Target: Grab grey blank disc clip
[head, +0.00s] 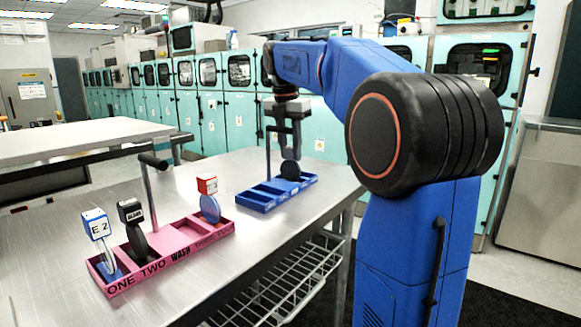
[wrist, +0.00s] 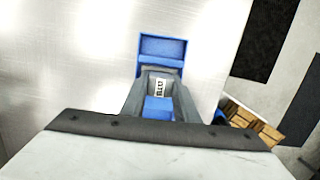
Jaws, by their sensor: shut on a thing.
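My gripper (head: 289,146) points down over the blue tray (head: 254,205) and is shut on a disc clip. The clip's dark round disc (head: 290,171) shows below the fingers, at the tray's far half. I cannot tell whether it rests in a compartment or hangs just above it. The fingers mostly hide the clip's head. In the wrist view, a small white label with dark letters (wrist: 160,87) shows between the grey fingers. Part of the blue tray (wrist: 162,44) shows beyond them.
A pink tray (head: 195,250) at the front left holds a white-and-blue clip (head: 97,226), a black clip (head: 133,215) and a red-topped clip with a blue disc (head: 209,205). Each tray has an upright post. The steel table between the trays is clear.

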